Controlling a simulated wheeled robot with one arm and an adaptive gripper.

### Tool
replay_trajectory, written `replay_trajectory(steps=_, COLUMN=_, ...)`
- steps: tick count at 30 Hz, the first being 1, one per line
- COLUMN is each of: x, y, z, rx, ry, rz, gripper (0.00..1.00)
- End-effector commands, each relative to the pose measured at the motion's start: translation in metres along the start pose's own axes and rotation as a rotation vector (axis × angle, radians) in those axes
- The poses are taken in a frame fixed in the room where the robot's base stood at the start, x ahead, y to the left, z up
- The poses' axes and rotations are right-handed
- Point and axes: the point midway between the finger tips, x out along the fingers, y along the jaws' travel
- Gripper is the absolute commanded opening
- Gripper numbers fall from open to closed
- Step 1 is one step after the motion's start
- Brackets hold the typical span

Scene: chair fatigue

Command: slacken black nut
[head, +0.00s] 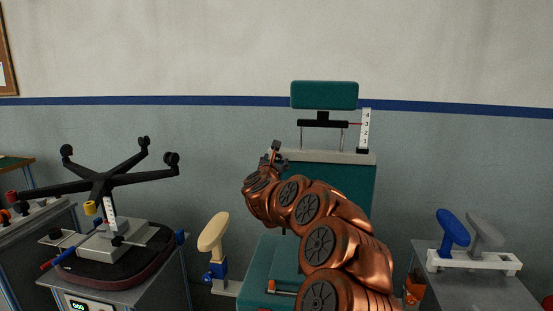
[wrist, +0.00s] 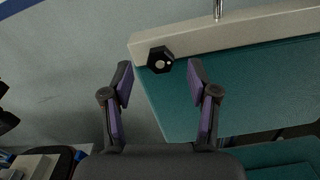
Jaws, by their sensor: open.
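The black nut (wrist: 160,60) is a dark faceted knob with a pale centre, on the end of a cream crossbar (wrist: 228,37) in the wrist view. My gripper (wrist: 160,75) is open, with one finger on each side of the nut. The nut lies between and just beyond the fingertips, with a visible gap to each finger. In the head view my gripper (head: 272,157) is at the left end of the crossbar (head: 340,157), and I cannot make out the nut there.
A teal stand (head: 345,190) carries the crossbar, with a teal pad (head: 324,95) and a numbered scale (head: 365,130) above. An upturned chair base (head: 100,184) stands on a bench at left. A bench (head: 470,285) at right holds a blue pad (head: 453,230) and a grey pad.

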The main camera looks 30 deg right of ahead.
Motion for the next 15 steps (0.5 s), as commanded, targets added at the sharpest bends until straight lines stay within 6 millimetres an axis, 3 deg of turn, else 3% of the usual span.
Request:
replay_trajectory(steps=6, x=0.016, y=-0.001, z=0.003, rx=-0.001, ry=-0.004, rz=-0.003, gripper=0.59)
replay_trajectory(steps=15, x=0.023, y=0.000, z=0.001, rx=0.000, ry=-0.001, rz=-0.001, gripper=0.59)
